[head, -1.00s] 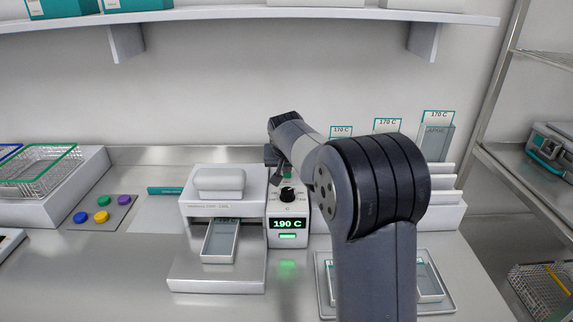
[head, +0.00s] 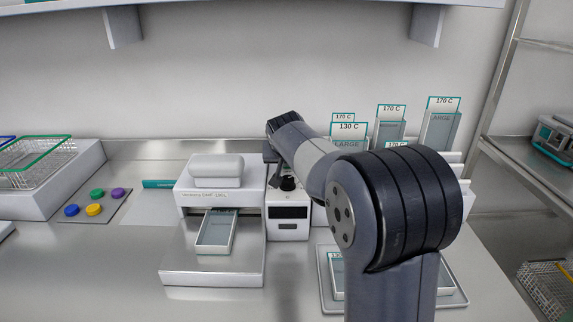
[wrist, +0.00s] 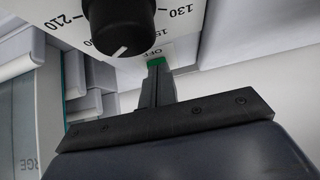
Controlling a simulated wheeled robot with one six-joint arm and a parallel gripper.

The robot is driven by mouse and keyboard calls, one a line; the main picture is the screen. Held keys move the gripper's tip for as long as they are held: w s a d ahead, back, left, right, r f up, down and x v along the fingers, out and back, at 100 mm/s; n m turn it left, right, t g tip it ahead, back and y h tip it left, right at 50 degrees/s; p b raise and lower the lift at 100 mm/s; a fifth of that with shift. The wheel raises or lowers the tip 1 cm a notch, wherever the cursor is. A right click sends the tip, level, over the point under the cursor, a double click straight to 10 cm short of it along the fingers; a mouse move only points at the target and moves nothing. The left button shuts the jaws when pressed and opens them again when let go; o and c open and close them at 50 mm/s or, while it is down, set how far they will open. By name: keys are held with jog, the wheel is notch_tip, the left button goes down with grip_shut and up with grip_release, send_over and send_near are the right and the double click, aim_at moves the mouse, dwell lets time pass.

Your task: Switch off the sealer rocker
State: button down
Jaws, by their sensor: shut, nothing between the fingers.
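The sealer (head: 205,200) is a white press on the bench, with a white control box (head: 288,222) at its right. The box's display (head: 289,212) is dark. A black dial knob (head: 287,183) sits above the display; the wrist view shows the same knob (wrist: 122,25) with its temperature marks. The green rocker (wrist: 157,62) shows beside the OFF label, partly hidden by my fingers. My gripper (wrist: 156,70) is shut and empty, its fingertips at the rocker; whether they touch it I cannot tell. In the head view my arm hides part of the box.
A tray (head: 218,232) sits in the sealer's opening. Coloured buttons (head: 95,209) lie at the left beside a wire basket (head: 40,160). Pouches stand in a rack (head: 450,170) behind my arm. A shelf (head: 300,3) runs overhead.

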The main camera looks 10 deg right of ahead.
jog(key=shift+r, duration=0.15)
jog(key=shift+w+r+p, duration=0.1)
jog(key=shift+r+p, duration=0.55)
jog(key=shift+r, duration=0.25)
jog(key=s+r+p, duration=0.2)
jog(key=s+r, duration=0.2)
jog(key=r, duration=0.7)
jog(key=shift+s+a+r, duration=0.35)
jog(key=shift+s+a, duration=0.05)
jog(key=shift+a, duration=0.05)
jog(key=shift+p, duration=0.35)
